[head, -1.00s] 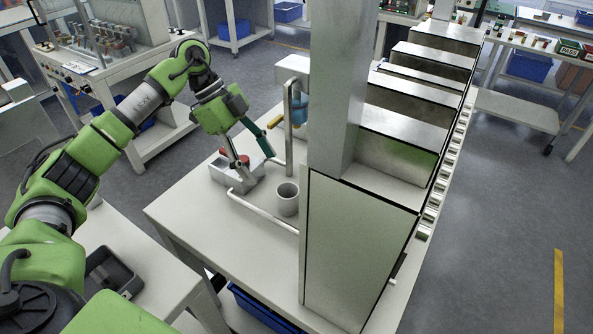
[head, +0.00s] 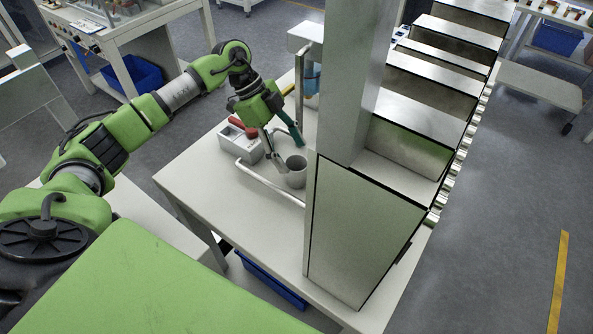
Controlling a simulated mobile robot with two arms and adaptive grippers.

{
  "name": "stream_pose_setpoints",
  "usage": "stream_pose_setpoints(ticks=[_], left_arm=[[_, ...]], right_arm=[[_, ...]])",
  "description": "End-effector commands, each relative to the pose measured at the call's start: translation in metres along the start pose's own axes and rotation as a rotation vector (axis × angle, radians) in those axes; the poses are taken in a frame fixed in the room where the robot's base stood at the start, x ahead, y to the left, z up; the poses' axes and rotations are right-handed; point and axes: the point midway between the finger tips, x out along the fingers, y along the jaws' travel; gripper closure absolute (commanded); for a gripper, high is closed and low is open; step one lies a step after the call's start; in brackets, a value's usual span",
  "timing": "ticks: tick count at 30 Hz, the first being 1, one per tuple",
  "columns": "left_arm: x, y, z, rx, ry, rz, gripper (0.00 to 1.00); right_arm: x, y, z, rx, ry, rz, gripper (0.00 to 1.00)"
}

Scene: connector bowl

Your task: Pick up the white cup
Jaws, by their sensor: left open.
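My left gripper (head: 288,155) is open and empty, pointing down just above and behind the cup. Its two fingers are apart, one near the cup's left rim and one beyond it. I cannot tell whether either finger touches the cup. My right gripper is not in view.
A bent metal rail (head: 268,182) runs in front of the cup. A grey box with red parts (head: 240,144) sits left of it. The tall metal cabinet (head: 358,235) blocks the right side. The bench's front left is clear.

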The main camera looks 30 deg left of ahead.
Motion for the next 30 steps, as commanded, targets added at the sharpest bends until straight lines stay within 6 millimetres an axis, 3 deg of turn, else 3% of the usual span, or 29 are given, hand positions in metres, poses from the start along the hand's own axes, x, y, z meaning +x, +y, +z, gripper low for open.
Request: stream_pose_setpoints(ticks=[4, 9, 17, 22, 30], left_arm=[[0.021, 0.001, 0.001, -0.002, 0.002, 0.006, 0.4], [0.042, 0.0, 0.003, -0.002, 0.001, 0.002, 0.4], [0.046, 0.0, 0.004, -0.001, 0.0, 0.001, 0.4], [0.046, -0.001, 0.004, 0.0, 0.0, 0.001, 0.79], [0.045, -0.001, 0.004, 0.0, 0.0, 0.0, 0.79]], right_arm=[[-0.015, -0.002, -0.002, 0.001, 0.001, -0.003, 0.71], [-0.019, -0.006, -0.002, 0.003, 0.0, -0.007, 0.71], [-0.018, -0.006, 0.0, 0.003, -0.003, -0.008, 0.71], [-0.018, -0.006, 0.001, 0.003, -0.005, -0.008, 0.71], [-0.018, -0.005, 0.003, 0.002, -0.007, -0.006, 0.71]])
